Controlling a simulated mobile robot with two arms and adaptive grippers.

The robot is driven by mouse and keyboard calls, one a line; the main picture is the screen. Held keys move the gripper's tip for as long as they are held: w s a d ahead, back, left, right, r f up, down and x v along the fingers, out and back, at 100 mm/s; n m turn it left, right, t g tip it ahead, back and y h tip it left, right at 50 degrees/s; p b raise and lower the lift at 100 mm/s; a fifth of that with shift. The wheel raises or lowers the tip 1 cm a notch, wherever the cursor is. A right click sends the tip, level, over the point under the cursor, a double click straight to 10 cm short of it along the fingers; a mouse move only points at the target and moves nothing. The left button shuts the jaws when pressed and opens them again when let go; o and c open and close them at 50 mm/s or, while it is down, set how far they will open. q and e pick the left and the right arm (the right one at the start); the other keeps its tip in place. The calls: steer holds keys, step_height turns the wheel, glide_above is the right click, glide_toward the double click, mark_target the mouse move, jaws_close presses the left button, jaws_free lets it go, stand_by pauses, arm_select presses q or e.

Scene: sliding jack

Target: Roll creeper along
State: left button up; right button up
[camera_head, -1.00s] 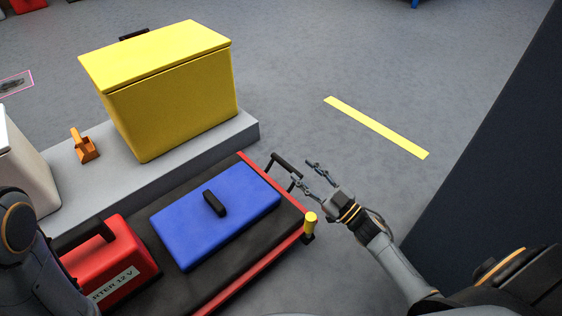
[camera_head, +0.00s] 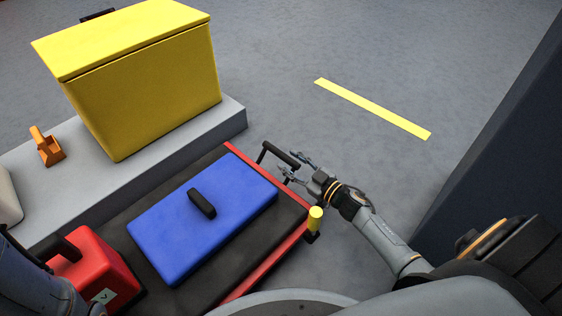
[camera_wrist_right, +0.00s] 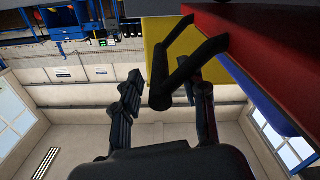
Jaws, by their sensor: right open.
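The creeper (camera_head: 227,155) is a low black board with red end rails, in the lower middle of the head view. A black bar handle (camera_head: 281,154) sticks out from its right-hand red rail. My right gripper (camera_head: 294,166) is at this handle with its fingers open. In the right wrist view the handle (camera_wrist_right: 174,83) shows between the two open fingers of the right gripper (camera_wrist_right: 166,105); contact cannot be told. The creeper carries a blue case (camera_head: 206,222) with a black grip and a red starter box (camera_head: 95,270), partly hidden by my left arm. My left gripper is out of view.
A grey plinth (camera_head: 228,120) with a yellow chest (camera_head: 150,90) and an orange holder (camera_head: 47,147) runs alongside the creeper. A yellow post (camera_head: 315,218) stands at the creeper's corner. A dark panel (camera_head: 500,170) rises at right. Floor beyond the handle is clear, with a yellow strip (camera_head: 372,108).

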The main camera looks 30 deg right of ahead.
mark_target(281, 155)
steer(key=b+x, duration=0.1)
steer(key=x, duration=0.2)
steer(key=shift+w+a+f+b, duration=0.1)
steer(key=shift+w+b, duration=0.2)
steer(key=shift+w, duration=0.05)
steer(key=shift+w+a, duration=0.1)
steer(key=shift+w, duration=0.2)
steer(key=shift+c, duration=0.5)
jaws_close()
